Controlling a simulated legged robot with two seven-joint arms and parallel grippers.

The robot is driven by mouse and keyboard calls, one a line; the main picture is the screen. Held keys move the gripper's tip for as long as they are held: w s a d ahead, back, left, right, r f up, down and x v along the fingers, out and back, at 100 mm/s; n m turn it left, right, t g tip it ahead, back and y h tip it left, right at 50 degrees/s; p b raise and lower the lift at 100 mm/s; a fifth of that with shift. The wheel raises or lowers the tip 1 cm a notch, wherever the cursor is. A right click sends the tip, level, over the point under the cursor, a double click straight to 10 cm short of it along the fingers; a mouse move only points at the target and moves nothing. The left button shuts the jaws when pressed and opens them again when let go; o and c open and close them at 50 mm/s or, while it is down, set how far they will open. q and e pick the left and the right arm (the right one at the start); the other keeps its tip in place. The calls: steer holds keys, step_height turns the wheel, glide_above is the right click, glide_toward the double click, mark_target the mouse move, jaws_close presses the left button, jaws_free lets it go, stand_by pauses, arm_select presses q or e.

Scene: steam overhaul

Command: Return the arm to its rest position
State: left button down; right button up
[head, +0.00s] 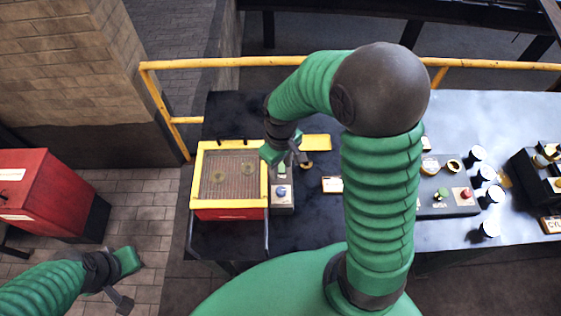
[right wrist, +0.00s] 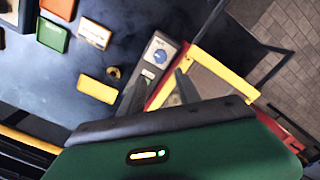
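My right arm (head: 381,200) is green and ribbed, with a dark ball elbow, and arches over the workbench in the head view. Its right gripper (head: 302,158) is above the bench, beside the grey control box with a blue dial (head: 281,193). In the right wrist view the two dark fingers of this gripper (right wrist: 160,92) stand apart with nothing held between them; the control box (right wrist: 158,58) shows beyond them. My left gripper (head: 122,285) hangs over the paved floor at lower left, clear of the bench; its finger gap is unclear.
A yellow-rimmed, red-fronted tank with a mesh (head: 205,150) stands left of the control box. A small brass ring (head: 307,166) lies near the right gripper. Several dark-and-white cups (head: 489,228) stand at right. A yellow railing (head: 225,62) runs behind; a red cabinet (head: 35,185) stands left.

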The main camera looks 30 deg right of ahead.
step_height(320, 180, up, 3)
steer(key=shift+w+f, duration=0.1)
steer(key=shift+f, duration=0.05)
steer(key=s+a+f+m+t+b, duration=0.2)
steer(key=s+a+f+b, duration=0.2)
steer(key=f+b, duration=0.5)
steer(key=shift+s+a+f+m+t+b, duration=0.3)
steer(key=shift+s+a+f+b, duration=0.1)
steer(key=shift+s, duration=0.4)
steer(key=shift+d, duration=0.15)
